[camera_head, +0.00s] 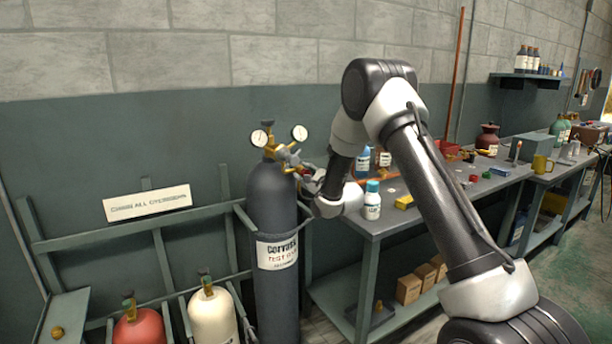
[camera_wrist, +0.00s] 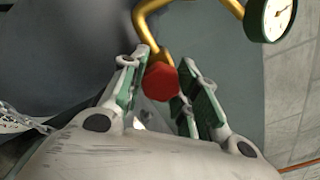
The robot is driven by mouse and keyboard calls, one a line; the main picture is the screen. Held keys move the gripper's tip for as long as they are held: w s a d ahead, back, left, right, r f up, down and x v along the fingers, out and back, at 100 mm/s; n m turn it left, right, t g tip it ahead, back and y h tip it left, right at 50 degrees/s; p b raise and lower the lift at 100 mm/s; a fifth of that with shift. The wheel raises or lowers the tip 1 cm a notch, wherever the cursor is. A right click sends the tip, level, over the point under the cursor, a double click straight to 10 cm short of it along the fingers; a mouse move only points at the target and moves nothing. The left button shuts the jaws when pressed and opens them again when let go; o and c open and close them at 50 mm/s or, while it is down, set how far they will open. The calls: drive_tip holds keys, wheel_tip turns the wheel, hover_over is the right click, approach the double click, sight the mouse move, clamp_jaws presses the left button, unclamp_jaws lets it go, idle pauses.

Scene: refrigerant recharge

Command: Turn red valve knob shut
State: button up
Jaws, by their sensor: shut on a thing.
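The red valve knob (camera_wrist: 161,81) is a small faceted knob at the end of brass piping in the wrist view. My gripper (camera_wrist: 168,75) has its two green-padded fingers on either side of the knob and is shut on it. In the head view my gripper (camera_head: 308,180) is at the brass regulator (camera_head: 287,155) on top of the tall dark grey cylinder (camera_head: 272,200). The knob is mostly hidden there by the gripper. Two round gauges stand on the regulator, and one gauge (camera_wrist: 270,15) shows at the wrist view's top right.
A green rack (camera_head: 100,236) holds the grey cylinder, with a red cylinder (camera_head: 139,331) and a cream cylinder (camera_head: 213,315) at lower left. A workbench (camera_head: 400,215) with bottles and small parts stands right of it. A chain (camera_wrist: 25,118) hangs in the wrist view.

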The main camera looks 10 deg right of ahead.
drive_tip(key=shift+f+m, duration=0.1)
drive_tip(key=shift+m, duration=1.1)
drive_tip(key=o, duration=1)
drive_tip(key=v, duration=1.2)
